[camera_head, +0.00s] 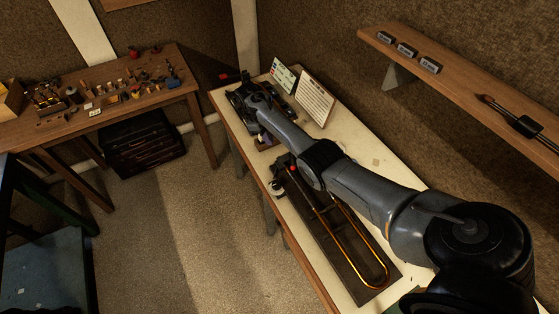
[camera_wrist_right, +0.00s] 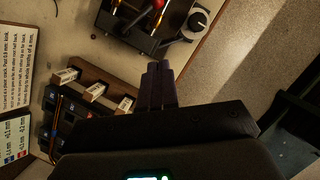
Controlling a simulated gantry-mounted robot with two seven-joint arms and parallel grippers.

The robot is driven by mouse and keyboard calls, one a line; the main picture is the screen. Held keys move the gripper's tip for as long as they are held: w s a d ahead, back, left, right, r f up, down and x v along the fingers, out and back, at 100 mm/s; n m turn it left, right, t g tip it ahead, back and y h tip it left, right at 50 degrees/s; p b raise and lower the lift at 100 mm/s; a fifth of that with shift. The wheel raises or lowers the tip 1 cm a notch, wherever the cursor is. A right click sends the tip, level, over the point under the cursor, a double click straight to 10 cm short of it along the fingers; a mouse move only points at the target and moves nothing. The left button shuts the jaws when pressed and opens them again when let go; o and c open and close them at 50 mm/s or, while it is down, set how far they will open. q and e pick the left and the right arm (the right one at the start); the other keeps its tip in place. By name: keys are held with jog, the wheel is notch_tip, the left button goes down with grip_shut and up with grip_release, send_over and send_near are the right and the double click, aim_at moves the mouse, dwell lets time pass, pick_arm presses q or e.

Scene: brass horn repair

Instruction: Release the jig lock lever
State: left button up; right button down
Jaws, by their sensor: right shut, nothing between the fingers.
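The dark jig (camera_head: 345,262) lies along the pale bench, with a U-shaped brass tube (camera_head: 378,262) on it. A red knob (camera_head: 293,168) stands at its far end, and appears to be the tip of the lock lever. In the right wrist view, the jig's end (camera_wrist_right: 135,33) is at the top, with the red knob (camera_wrist_right: 159,4) cut by the frame edge and a round dial (camera_wrist_right: 198,21) beside it. My right gripper (camera_wrist_right: 156,66) is shut and empty, apart from the knob, just short of the jig's end. My left gripper is not in view.
A wooden rack (camera_wrist_right: 125,101) with small labelled blocks is beside my right fingers. Printed cards (camera_head: 316,96) stand at the bench's back. A wall shelf (camera_head: 460,75) hangs at right. A workbench with small tools (camera_head: 60,130) stands far left, with open floor between.

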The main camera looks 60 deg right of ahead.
jog(key=s+d+f, duration=0.1)
jog(key=s+f, duration=0.6)
jog(key=f, duration=0.2)
jog(key=shift+d+f, duration=0.15)
jog(key=shift+f, duration=0.1)
jog(key=shift+b, duration=0.3)
